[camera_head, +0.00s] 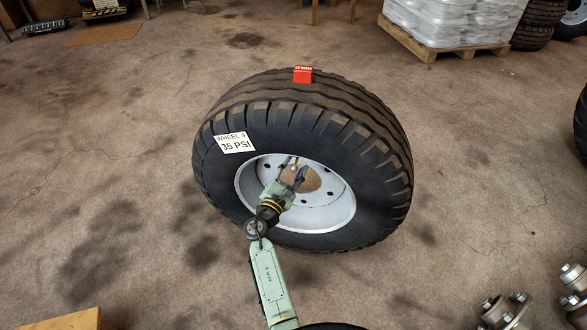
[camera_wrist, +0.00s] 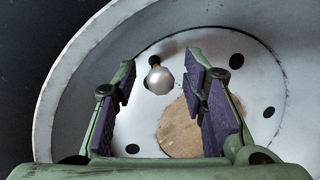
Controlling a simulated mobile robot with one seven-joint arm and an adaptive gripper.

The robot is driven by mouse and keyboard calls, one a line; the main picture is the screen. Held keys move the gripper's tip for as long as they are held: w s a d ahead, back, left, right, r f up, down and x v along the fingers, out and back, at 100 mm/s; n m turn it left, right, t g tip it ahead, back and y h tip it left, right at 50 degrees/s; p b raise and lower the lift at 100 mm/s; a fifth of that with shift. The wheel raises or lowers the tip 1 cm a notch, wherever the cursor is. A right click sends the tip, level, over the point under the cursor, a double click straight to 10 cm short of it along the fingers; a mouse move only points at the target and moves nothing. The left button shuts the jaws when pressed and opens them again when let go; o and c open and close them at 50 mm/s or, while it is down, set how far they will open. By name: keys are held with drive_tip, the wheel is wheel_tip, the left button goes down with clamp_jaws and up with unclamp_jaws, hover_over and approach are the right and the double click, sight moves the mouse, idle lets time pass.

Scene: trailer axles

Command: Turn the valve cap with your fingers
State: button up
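The valve cap (camera_wrist: 159,80) is a small silver-grey rounded knob on a dark stem, in front of the white wheel rim (camera_wrist: 90,75). In the wrist view it lies between and a little beyond the purple-padded fingers of my gripper (camera_wrist: 160,82). The fingers are spread, with visible gaps to the cap on both sides. In the head view my gripper (camera_head: 292,174) is in front of the wheel's rim, and the cap shows only as a tiny pale spot between the fingers. The large black tire (camera_head: 365,170) surrounds the rim.
A white label (camera_head: 234,143) reading "WHEEL 4 35 PSI" is on the tire, and a red block (camera_head: 303,74) sits on top. Metal hub parts (camera_head: 505,311) lie at the lower right. A pallet with white bags (camera_head: 455,20) stands behind.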

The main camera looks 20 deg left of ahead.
drive_tip(key=s+a+f, duration=0.1)
drive_tip(key=s, duration=1.1)
drive_tip(key=shift+f, duration=0.15)
